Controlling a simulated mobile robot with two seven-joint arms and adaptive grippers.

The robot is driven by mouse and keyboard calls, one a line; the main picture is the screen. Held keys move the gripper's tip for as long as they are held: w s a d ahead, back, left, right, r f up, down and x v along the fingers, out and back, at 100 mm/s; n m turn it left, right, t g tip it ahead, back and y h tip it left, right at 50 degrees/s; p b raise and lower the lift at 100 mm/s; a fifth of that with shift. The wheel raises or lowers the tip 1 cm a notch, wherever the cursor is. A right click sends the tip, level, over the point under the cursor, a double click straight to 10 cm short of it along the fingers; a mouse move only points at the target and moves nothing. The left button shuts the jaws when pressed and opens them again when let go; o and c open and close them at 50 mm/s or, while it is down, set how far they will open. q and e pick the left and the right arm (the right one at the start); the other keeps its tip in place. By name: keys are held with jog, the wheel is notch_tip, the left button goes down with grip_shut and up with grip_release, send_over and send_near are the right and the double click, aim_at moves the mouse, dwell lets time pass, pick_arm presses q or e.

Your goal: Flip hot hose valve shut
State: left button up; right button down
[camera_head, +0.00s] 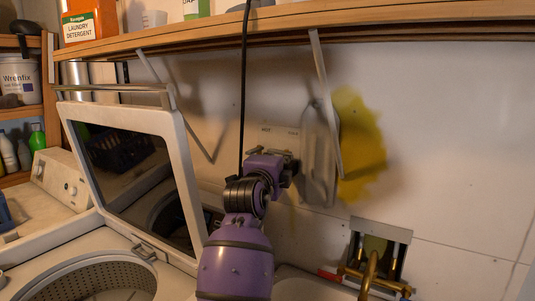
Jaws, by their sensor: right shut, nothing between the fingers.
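My right gripper (274,153) is at the lower part of this plate, shut with nothing held. My purple wrist covers the area below the lettering. The hot hose valve and its lever cannot be made out there, and I cannot tell whether the gripper touches anything. My left gripper is not in view.
A wooden shelf (300,18) runs above, with a bracket (326,105) right of the gripper. The open washer lid (140,165) stands left. A brass faucet (369,272) is at lower right.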

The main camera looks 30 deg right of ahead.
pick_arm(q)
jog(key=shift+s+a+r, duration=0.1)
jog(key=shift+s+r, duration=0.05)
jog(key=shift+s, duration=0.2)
pick_arm(e)
jog(key=shift+w+a, duration=0.2)
jog(key=shift+w, duration=0.5)
jog(key=shift+w+a, duration=0.25)
jog(key=shift+w, duration=0.5)
jog(key=shift+w+a, duration=0.2)
jog(key=shift+w, duration=0.5)
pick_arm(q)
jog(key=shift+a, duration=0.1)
